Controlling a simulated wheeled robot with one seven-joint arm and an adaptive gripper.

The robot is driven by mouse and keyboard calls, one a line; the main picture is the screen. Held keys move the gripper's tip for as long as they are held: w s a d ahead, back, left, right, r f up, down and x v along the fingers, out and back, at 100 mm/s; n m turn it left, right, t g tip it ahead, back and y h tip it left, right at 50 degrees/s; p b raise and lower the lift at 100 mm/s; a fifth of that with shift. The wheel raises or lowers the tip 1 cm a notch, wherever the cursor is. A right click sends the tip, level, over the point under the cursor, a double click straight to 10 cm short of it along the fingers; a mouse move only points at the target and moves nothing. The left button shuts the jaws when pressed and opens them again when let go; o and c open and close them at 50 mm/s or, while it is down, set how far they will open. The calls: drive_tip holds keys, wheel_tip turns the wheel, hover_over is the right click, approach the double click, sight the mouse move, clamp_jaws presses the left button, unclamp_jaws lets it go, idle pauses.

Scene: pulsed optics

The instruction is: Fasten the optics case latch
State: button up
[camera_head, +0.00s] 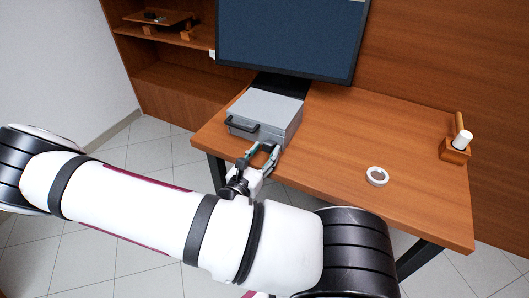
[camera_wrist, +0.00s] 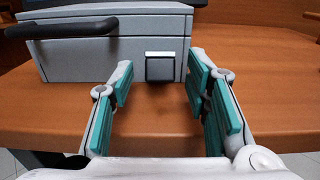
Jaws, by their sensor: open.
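The grey optics case (camera_head: 268,108) sits closed at the left front of the wooden desk, with a dark handle (camera_head: 241,126) on its front. In the wrist view the case (camera_wrist: 90,62) fills the upper left. Its latch (camera_wrist: 160,67), a dark square with a light strip along its top, is on the front face near the right end. I cannot tell the latch's exact position. My gripper (camera_head: 262,153) is at the desk's front edge before the case. In the wrist view my gripper (camera_wrist: 158,85) is open and empty, its teal-padded fingers either side of the latch, apart from it.
A monitor (camera_head: 290,38) stands behind the case. A white ring-shaped object (camera_head: 377,176) lies on the right of the desk (camera_head: 340,130), and a wooden holder (camera_head: 455,152) with a white cylinder (camera_head: 462,140) stands at the far right. The desk's middle is clear.

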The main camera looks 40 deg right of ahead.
drive_tip(key=shift+w+d, duration=0.1)
drive_tip(key=shift+d, duration=0.2)
clamp_jaws()
